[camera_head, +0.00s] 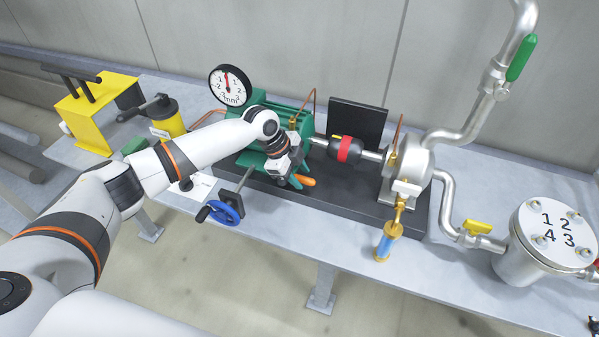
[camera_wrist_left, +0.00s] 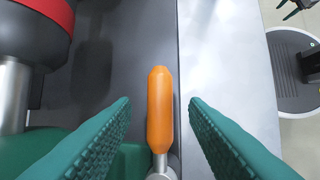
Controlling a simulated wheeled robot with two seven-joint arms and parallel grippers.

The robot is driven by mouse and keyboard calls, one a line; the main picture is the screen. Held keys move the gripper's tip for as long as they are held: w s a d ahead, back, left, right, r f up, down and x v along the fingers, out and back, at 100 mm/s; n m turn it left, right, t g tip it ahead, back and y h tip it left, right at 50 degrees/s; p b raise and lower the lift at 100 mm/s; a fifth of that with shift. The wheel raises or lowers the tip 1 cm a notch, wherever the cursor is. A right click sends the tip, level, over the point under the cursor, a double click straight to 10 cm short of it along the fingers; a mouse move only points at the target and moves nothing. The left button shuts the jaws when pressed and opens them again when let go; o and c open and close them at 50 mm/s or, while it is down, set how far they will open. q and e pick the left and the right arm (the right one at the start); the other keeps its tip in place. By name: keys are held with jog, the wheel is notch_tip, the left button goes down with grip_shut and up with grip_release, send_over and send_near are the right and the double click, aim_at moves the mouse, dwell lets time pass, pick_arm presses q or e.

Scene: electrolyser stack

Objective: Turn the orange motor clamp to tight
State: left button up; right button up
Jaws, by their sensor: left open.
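The orange motor clamp handle (camera_head: 306,180) shows at the front edge of the dark base plate, beside the green motor (camera_head: 243,118). In the left wrist view the orange handle (camera_wrist_left: 160,108) points up the picture from a metal stem at the bottom edge. My left gripper (camera_head: 288,181) is over the clamp with its green fingers open. In the left wrist view the left gripper (camera_wrist_left: 160,125) has one finger on each side of the handle, with gaps on both sides. The clamp's foot is mostly hidden. My right gripper is not in view.
A blue handwheel (camera_head: 227,210) stands left of the clamp. A red-banded coupling (camera_head: 349,149) and a silver pump (camera_head: 410,165) are to the right. A dial gauge (camera_head: 230,86) stands behind the motor. The bench front right of the handwheel is clear.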

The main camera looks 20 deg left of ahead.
pick_arm(q)
jog(key=shift+d+f, duration=0.1)
jog(key=shift+f, duration=0.15)
grip_shut()
jog(key=shift+d, duration=0.1)
